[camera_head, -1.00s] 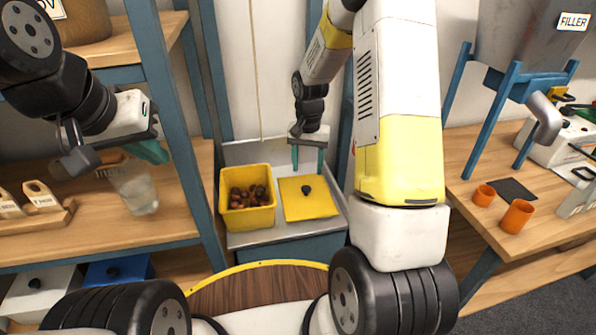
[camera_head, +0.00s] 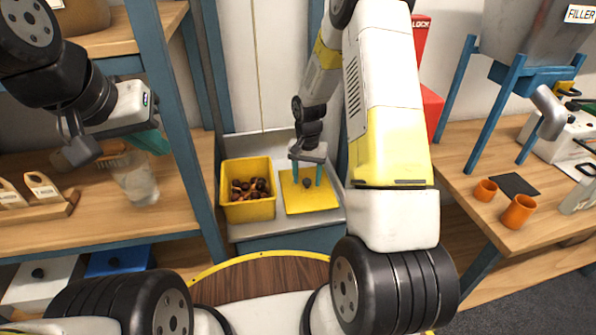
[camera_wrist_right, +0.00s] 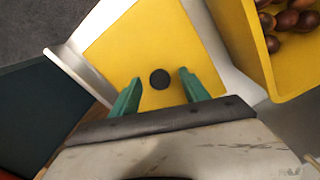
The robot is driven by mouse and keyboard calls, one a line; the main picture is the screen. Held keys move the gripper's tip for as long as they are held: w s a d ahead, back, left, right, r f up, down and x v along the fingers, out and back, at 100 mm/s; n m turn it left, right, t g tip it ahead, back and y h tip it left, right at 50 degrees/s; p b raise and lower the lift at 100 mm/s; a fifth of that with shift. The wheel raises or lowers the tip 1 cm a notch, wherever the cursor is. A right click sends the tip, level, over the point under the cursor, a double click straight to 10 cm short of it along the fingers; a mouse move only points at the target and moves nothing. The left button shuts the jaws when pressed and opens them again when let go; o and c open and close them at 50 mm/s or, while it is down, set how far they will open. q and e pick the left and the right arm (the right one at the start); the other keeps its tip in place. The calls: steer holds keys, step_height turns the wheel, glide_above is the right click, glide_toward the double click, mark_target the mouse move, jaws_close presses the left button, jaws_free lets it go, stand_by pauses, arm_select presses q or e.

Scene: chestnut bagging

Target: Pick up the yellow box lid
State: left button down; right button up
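The yellow box lid (camera_head: 313,199) lies flat on the grey metal stand, to the right of the open yellow box (camera_head: 247,211) of chestnuts. A dark round knob (camera_head: 307,183) stands at its middle. My right gripper (camera_head: 306,181) is over the lid with its green fingers apart, one on each side of the knob. In the right wrist view the knob (camera_wrist_right: 160,79) sits between and slightly beyond the open fingertips (camera_wrist_right: 159,80), apart from both. My left gripper (camera_head: 155,143) is at the shelf by a clear glass (camera_head: 138,182); its finger opening is not clearly visible.
The grey stand (camera_head: 240,232) has a raised rim around box and lid. A blue shelf post (camera_head: 180,130) rises close to its left. On the right, a wooden table (camera_head: 455,165) holds orange cups (camera_head: 518,211) and a filler machine (camera_head: 530,40).

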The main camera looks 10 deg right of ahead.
jaws_close()
steer(key=shift+r, duration=0.1)
